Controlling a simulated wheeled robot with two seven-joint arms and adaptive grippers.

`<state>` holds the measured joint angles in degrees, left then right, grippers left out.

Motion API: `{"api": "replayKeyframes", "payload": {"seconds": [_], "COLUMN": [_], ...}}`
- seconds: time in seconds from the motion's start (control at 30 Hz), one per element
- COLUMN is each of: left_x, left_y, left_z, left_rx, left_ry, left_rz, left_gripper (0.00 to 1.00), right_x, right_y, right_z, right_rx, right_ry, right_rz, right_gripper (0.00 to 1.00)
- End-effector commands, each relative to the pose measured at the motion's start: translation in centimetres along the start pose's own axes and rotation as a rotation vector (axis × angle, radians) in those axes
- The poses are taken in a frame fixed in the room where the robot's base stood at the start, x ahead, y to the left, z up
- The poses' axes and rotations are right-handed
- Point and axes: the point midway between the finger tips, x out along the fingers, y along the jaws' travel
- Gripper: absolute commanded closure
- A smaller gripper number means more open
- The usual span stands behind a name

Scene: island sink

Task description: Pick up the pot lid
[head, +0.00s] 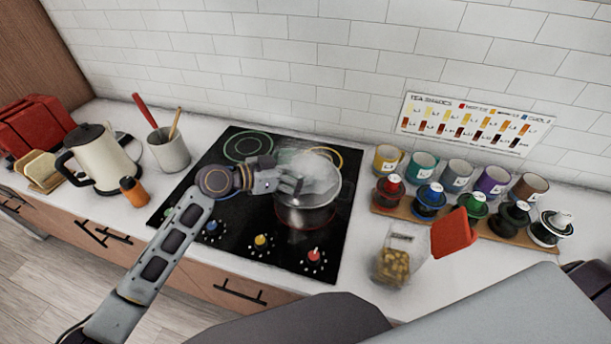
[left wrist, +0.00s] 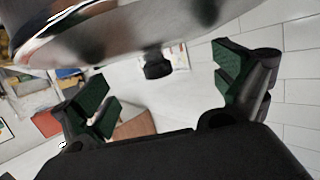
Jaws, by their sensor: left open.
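The pot (head: 308,217) stands on the black cooktop, and its pale, see-through lid (head: 318,172) lies on top. My left gripper (head: 292,184) is at the left side of the lid, overlapping it in the head view. In the left wrist view the curved rim and underside-like surface of the lid or pot (left wrist: 120,38) fill the top, with a black knob (left wrist: 157,66) below it. The open left gripper (left wrist: 167,88) has its two green-padded fingers on either side of the knob, apart from it. My right gripper is not in view.
Left of the black cooktop (head: 185,185) are a utensil crock (head: 168,152), a kettle (head: 100,160), an orange bottle (head: 133,191) and a red toaster (head: 38,125).

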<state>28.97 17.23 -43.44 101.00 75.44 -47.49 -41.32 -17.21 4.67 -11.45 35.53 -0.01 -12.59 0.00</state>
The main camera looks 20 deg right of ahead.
Motion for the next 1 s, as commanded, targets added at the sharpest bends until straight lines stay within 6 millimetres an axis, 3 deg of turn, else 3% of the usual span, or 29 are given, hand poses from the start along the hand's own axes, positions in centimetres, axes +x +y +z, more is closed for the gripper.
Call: {"api": "replayKeyframes", "payload": {"seconds": [0.6,1.0], "left_x": [0.68,0.68], "left_y": [0.05,0.05], "left_z": [0.07,0.11], "left_rx": [0.0,0.0], "left_ry": [-0.001,-0.001], "left_rz": [0.001,0.001], "left_gripper": [0.03,0.54], "right_x": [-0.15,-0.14], "right_y": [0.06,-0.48], "right_z": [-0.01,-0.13], "right_rx": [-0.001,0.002], "right_ry": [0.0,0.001], "right_rz": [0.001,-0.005], "right_gripper": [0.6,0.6]}}
